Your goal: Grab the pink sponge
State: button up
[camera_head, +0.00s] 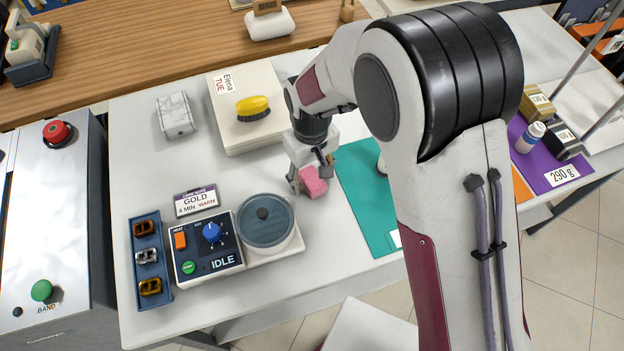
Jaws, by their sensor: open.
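The pink sponge (313,181) lies on the white table, right of the round-lidded warmer and left of the teal mat. My gripper (312,180) points down over it with its jaws open. The fingers are at the sponge, one on its left side and one above its right. I cannot tell whether either finger touches it. Part of the sponge's top is hidden behind the gripper.
The round-lidded warmer (265,222) and its control box (206,247) stand at lower left. A board (237,138) with a yellow brush (253,108) lies behind. The teal mat (365,200) lies right, partly behind my arm.

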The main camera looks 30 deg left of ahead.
aim_at(311, 177)
jog(key=c, duration=0.9)
jog(key=shift+r, duration=0.15)
jog(key=shift+r, duration=4.9)
